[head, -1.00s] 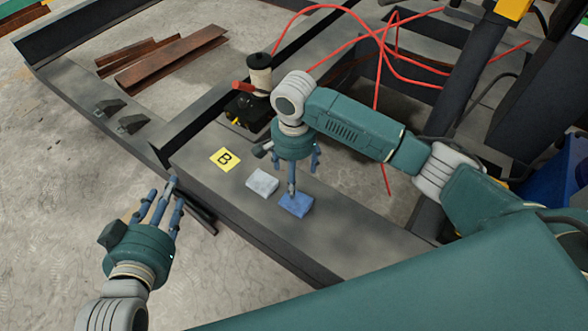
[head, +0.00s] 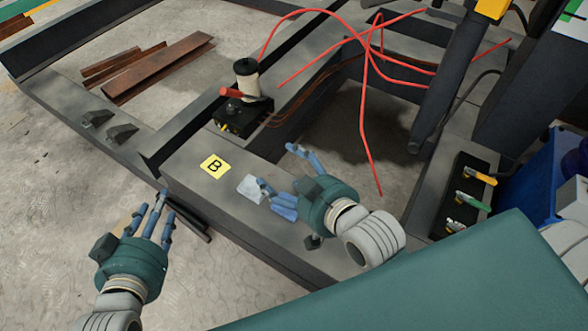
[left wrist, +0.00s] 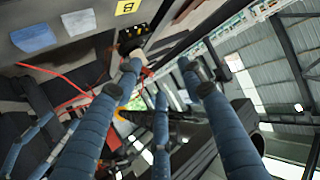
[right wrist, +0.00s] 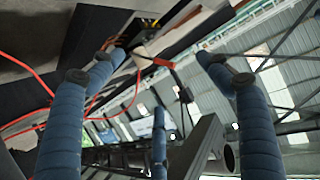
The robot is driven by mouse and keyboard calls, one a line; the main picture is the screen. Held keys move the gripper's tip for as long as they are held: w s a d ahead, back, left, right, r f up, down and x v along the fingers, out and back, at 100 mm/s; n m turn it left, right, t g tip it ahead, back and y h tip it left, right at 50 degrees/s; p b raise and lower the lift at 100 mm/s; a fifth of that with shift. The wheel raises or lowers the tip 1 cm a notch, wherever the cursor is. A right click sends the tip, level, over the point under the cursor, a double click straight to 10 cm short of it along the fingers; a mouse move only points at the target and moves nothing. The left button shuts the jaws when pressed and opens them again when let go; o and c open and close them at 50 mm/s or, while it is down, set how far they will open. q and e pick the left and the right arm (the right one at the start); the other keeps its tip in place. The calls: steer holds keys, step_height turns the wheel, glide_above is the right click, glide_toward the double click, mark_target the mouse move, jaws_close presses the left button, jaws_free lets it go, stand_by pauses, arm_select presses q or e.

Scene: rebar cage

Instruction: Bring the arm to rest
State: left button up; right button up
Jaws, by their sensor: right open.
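My left gripper (head: 155,208) is open and empty, its fingers spread, hanging left of the dark beam in the head view. Its fingers also show spread in the left wrist view (left wrist: 160,80). My right gripper (head: 276,166) is open, with its fingers pointing away over the beam, near two blocks. In the right wrist view its fingers (right wrist: 155,75) are spread with nothing between them. The blue block (head: 285,209) is on the beam, partly hidden by the right hand. The pale grey block (head: 250,188) is left of it on the beam.
A yellow card marked B (head: 214,167) lies on the beam (head: 190,183). Red cables (head: 362,110) loop over the frame.

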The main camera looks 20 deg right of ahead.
steer(key=shift+s+d+r+n, duration=0.15)
steer(key=shift+d+r, duration=0.1)
steer(key=shift+d, duration=0.15)
steer(key=shift+s+d+r+n, duration=0.15)
steer(key=shift+d+r, duration=0.05)
steer(key=shift+d, duration=0.2)
